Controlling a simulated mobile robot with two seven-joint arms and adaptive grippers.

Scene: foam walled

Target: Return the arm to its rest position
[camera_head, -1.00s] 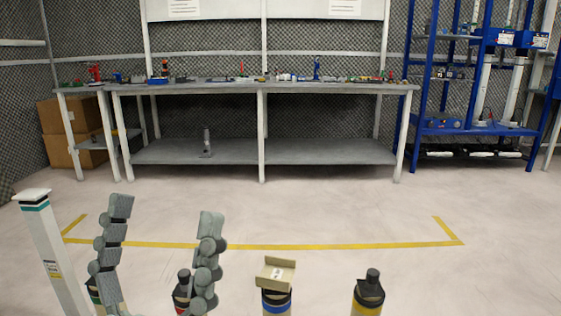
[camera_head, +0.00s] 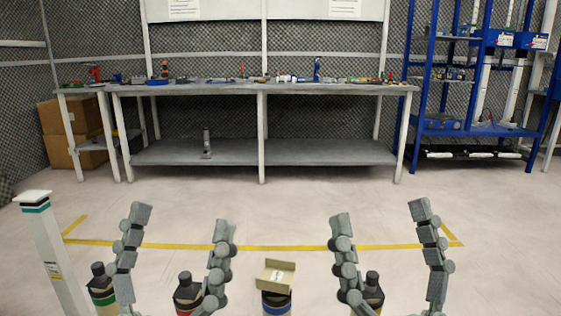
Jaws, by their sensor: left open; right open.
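My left gripper (camera_head: 181,225) is open and empty at the lower left of the head view, its two grey jointed fingers pointing up. My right gripper (camera_head: 381,218) is open and empty at the lower right, its fingers also raised and spread. The lower parts of both arms are cut off by the bottom edge. A bottle with a green band (camera_head: 102,290) and a bottle with a red band (camera_head: 187,292) show near the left fingers. A dark-topped bottle (camera_head: 373,285) is partly hidden behind the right gripper's inner finger.
A blue-banded container with a tan folded piece on top (camera_head: 276,277) stands between the grippers. A white post (camera_head: 50,250) stands at left. The workbench (camera_head: 262,88) and blue shelf (camera_head: 470,130) are far back.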

